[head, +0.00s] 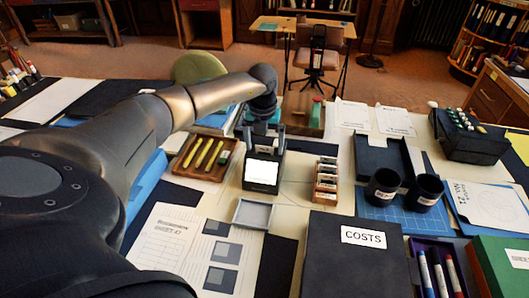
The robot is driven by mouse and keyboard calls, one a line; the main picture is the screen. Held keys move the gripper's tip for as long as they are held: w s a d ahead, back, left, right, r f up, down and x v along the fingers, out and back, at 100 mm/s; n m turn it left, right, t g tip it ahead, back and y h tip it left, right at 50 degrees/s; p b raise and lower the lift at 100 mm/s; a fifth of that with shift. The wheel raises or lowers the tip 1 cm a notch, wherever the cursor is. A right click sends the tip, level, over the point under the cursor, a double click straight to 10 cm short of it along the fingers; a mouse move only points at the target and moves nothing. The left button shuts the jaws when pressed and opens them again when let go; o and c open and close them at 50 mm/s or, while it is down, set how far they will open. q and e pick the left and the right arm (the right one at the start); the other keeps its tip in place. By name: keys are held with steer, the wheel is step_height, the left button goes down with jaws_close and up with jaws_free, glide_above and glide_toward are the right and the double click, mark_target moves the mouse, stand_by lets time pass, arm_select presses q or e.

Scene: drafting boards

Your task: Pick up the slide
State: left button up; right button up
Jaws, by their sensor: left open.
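My left gripper (265,136) reaches in over the table. Its two fingers point down, apart, at the top of a small black box with a bright white front (262,171), which looks like a slide viewer. Nothing clear shows between the fingers, and the box hides part of that spot. I cannot tell from this view whether the fingers touch the box. No single slide stands out; a small wooden rack (326,183) to the right holds several small pale-edged pieces that may be slides. My right gripper is not in view.
A wooden tray (184,172) with yellow pencils lies left of the box. A shallow grey tray (254,214) lies in front. A black COSTS box (355,262), two dark cups (383,187) on a blue mat and a dark case (467,138) fill the right.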

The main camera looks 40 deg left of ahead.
arm_select(q)
steer(key=shift+c, duration=0.2)
steer(key=shift+r, duration=0.1)
steer(key=c, duration=1.5)
